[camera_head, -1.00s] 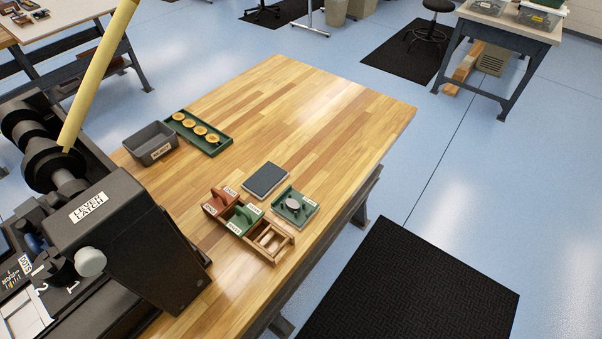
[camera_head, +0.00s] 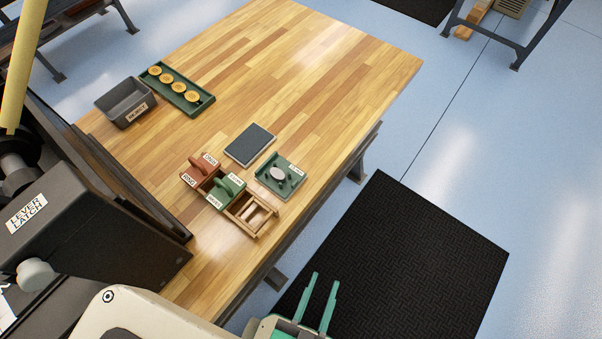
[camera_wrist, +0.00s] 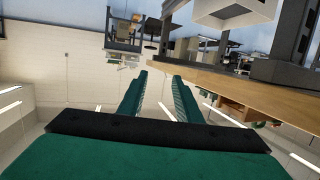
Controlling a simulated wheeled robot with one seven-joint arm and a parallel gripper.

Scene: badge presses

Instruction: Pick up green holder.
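The green holder (camera_head: 225,190), a block with a raised handle and white labels, sits in the middle slot of a wooden rack (camera_head: 262,232) near the table's right edge. A similar red-brown holder (camera_head: 203,168) sits in the slot to its left; the right slot holds no holder. My gripper (camera_head: 324,280) has two thin green fingers. It is open and empty, off the table's front edge over the floor, apart from the rack. The wrist view shows the spread fingers (camera_wrist: 159,77) with nothing between them. The rack shows only partly there, at the right.
A green fixture with a pale disc (camera_head: 279,174) and a dark flat pad (camera_head: 250,144) lie behind the rack. A grey bin (camera_head: 124,103) and a green tray of gold discs (camera_head: 199,107) stand farther back. The black lever latch press (camera_head: 90,230) is at left.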

